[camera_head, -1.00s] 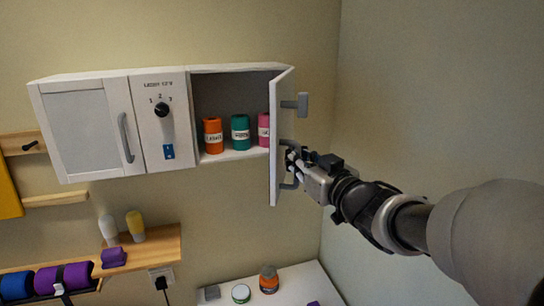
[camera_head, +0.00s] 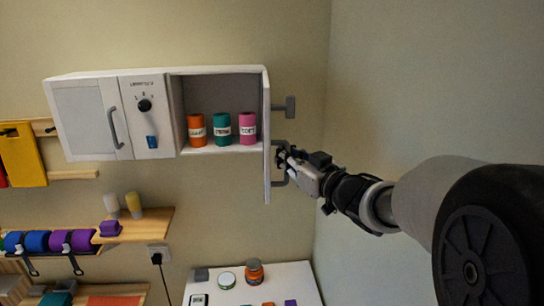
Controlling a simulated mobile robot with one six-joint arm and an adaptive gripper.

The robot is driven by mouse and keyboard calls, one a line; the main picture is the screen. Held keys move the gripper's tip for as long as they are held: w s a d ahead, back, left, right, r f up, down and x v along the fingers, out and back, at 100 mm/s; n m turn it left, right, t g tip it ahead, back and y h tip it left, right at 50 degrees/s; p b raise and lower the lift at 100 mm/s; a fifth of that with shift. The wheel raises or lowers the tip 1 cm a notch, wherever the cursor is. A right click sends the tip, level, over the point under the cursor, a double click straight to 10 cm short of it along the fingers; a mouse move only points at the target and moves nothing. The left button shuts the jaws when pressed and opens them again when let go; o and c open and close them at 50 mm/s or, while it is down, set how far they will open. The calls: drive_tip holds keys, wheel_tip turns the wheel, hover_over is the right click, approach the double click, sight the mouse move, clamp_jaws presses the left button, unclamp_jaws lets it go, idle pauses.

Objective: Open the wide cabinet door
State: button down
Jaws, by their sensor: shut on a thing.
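The white wall cabinet (camera_head: 215,71) has a right compartment standing open. Its door (camera_head: 267,180) is swung out towards me and shows almost edge-on at the compartment's right side. At the left, another door (camera_head: 88,120) with a grey panel and a curved handle (camera_head: 114,128) is shut.
A panel with a black knob (camera_head: 144,105) sits between the two doors. A wooden shelf (camera_head: 150,225) and a white table (camera_head: 290,275) with small items are below. The bare right wall lies behind my arm.

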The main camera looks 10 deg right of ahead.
drive_tip(key=shift+a+f, duration=0.1)
drive_tip(key=shift+f, duration=0.15)
drive_tip(key=c, duration=2)
unclamp_jaws()
drive_tip(key=shift+s, duration=0.15)
drive_tip(key=shift+c, duration=0.2)
drive_tip(key=shift+o, duration=1.2)
drive_tip(key=shift+s+r, duration=0.2)
drive_tip(key=shift+r, duration=0.05)
drive_tip(key=shift+o, duration=0.7)
drive_tip(key=shift+w, duration=0.2)
drive_tip(key=v, duration=1.2)
